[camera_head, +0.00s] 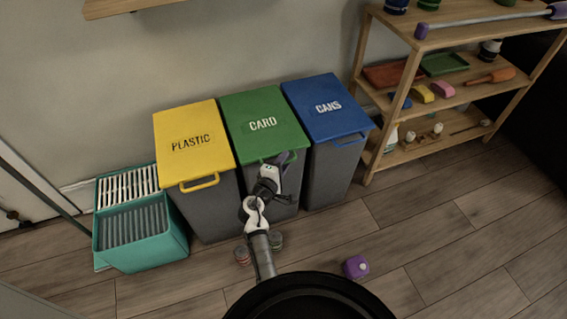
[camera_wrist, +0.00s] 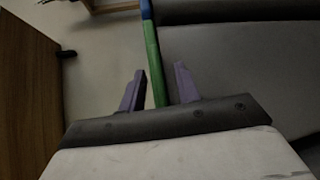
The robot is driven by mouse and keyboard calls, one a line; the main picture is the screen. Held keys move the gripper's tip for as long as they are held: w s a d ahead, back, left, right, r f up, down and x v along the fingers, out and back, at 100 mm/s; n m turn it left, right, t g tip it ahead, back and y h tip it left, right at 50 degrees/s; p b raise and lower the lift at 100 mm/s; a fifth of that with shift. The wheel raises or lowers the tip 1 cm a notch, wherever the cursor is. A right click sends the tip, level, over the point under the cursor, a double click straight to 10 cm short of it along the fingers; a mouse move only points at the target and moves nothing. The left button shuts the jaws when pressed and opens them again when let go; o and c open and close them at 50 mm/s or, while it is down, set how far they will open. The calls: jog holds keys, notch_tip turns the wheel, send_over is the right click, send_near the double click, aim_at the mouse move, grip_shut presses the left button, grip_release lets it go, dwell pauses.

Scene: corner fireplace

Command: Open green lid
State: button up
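The green lid (camera_head: 262,118), marked CARD, lies flat and closed on the middle grey bin (camera_head: 287,200). My gripper (camera_head: 284,158) is at the front edge of this lid and hides part of its front and handle. In the wrist view, my gripper (camera_wrist: 160,88) has its two purple fingers apart. A narrow green strip of the lid (camera_wrist: 152,55) shows between them, with gaps on both sides. I cannot tell how deep the strip sits between the fingers.
A yellow-lidded PLASTIC bin (camera_head: 191,140) stands at the left and a blue-lidded CANS bin (camera_head: 327,105) at the right. A teal crate (camera_head: 145,250), a wooden shelf (camera_head: 405,80) and a purple object (camera_head: 356,267) are nearby. The floor at front right is mostly clear.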

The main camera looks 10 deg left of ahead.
grip_shut()
jog(key=shift+r, duration=0.1)
dwell(0.3)
